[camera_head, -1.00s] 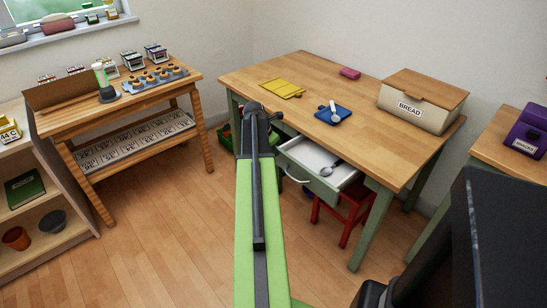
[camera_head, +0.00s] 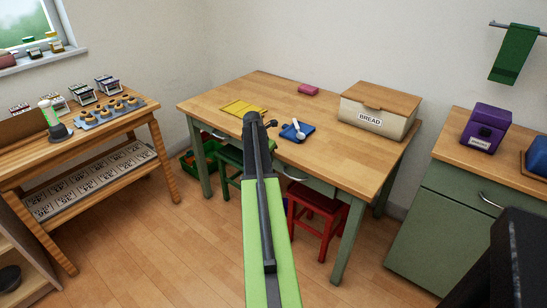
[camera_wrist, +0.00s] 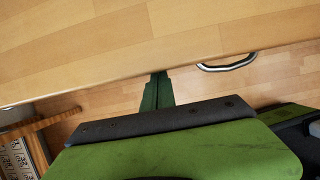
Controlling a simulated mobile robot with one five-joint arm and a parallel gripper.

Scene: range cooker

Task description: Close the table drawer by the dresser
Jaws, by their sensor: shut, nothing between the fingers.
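The wooden table (camera_head: 220,98) stands in the middle of the head view. The green front of its right-hand drawer (camera_head: 312,183) shows just right of my arm and looks flush under the tabletop, with no white interior visible. My arm hides part of this front. My gripper (camera_head: 257,118) is shut and empty, near the table's front edge in the picture. In the wrist view, the tabletop (camera_wrist: 130,45) fills the upper part and a curved metal handle (camera_wrist: 228,64) juts from under its edge. I cannot tell whether the gripper touches the table.
A red stool (camera_head: 318,208) and a green stool (camera_head: 229,157) stand beneath. The green dresser (camera_head: 440,232) is at right. Open floor lies in front.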

